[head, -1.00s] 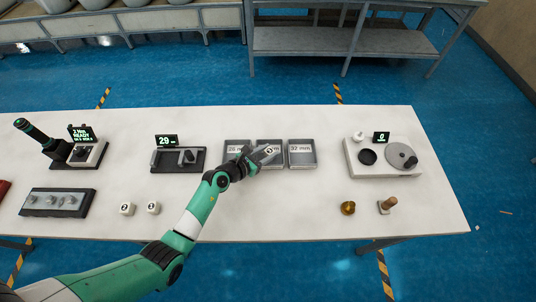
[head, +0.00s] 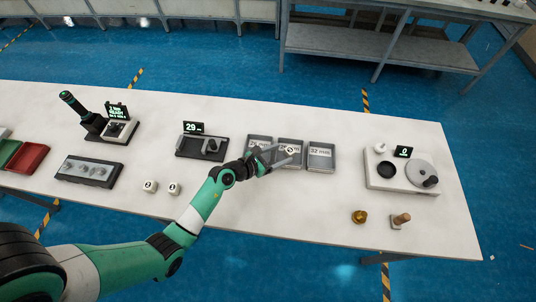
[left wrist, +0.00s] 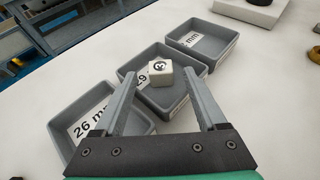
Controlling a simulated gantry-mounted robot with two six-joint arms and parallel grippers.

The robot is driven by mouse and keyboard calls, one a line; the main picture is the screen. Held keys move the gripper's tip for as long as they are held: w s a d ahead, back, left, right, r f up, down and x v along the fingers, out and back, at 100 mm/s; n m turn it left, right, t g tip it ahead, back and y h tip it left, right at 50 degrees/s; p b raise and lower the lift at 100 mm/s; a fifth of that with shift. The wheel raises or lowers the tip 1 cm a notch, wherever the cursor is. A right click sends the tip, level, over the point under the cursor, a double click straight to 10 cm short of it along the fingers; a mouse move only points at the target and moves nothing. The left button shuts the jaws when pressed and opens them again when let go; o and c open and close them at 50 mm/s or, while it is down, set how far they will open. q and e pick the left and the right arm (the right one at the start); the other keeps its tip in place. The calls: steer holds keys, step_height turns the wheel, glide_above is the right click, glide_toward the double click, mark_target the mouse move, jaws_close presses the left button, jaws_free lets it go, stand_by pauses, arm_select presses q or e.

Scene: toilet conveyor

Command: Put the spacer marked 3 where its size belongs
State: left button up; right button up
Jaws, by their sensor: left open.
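The white spacer marked 3 (left wrist: 160,71) is in the middle tray (left wrist: 167,97), labelled 29 mm, and shows small in the head view (head: 291,150). My left gripper (head: 290,156) is open over this tray. In the left wrist view its two fingers (left wrist: 158,82) stand on either side of the spacer with gaps. The 26 mm tray (left wrist: 140,122) is at left in that view, and the 32 mm tray (left wrist: 205,37) is beyond at right. The gauge (head: 210,147) has a display (head: 193,128) reading 29. My right gripper is not in view.
Spacers marked 2 (head: 150,186) and another (head: 174,188) stand left of my arm. A grey block with knobs (head: 88,171), a red tray (head: 28,158) and a driver station (head: 118,130) are farther left. A dial device (head: 402,172) and brass piece (head: 359,217) are at right.

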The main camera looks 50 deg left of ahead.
arm_select(q)
steer(key=p+v, duration=0.1)
steer(key=v, duration=0.6)
steer(key=shift+s+r+p, duration=0.15)
steer(key=shift+s+p, duration=0.05)
steer(key=shift+p, duration=0.2)
